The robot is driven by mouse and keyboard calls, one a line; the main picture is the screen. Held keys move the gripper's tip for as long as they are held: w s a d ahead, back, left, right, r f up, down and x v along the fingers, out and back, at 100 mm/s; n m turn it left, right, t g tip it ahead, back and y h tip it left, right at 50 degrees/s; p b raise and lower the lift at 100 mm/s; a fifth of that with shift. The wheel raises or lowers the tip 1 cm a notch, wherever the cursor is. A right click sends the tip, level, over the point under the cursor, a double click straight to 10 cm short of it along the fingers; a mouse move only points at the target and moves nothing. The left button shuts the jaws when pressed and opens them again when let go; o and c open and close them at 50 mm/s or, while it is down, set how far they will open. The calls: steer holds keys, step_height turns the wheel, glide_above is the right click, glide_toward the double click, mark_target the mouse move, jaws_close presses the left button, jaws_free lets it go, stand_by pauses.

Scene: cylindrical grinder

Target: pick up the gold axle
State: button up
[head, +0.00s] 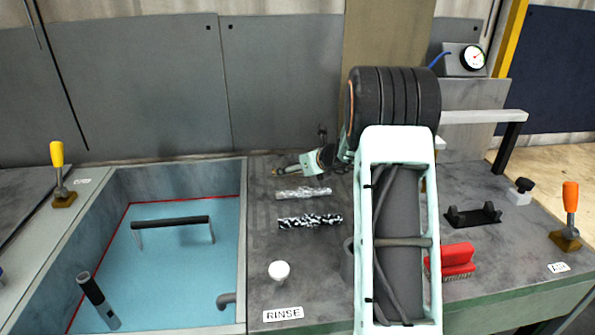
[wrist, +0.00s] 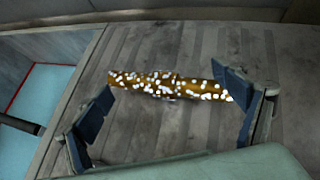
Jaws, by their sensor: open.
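The gold axle (wrist: 160,85) is a brown-gold rod with white speckles, lying across the grey bench top in the wrist view. My gripper (wrist: 163,80) is open, with one dark blue finger near each end of the axle. The right finger overlaps part of the axle's right end in the picture; I cannot tell whether it touches. In the head view my gripper (head: 318,160) is low over the back of the bench, and a small gold-brown end (head: 281,172) shows to its left. The rest of the axle is hidden there.
A silver axle (head: 303,193) and a black-and-white axle (head: 310,221) lie in front of my gripper. A white knob (head: 279,270) stands near the RINSE label (head: 283,314). The blue basin (head: 180,260) is at left. A red brush (head: 456,261) and black cradle (head: 473,215) are at right.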

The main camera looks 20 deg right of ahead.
steer(key=shift+s+f, duration=0.15)
jaws_close()
stand_by(0.6)
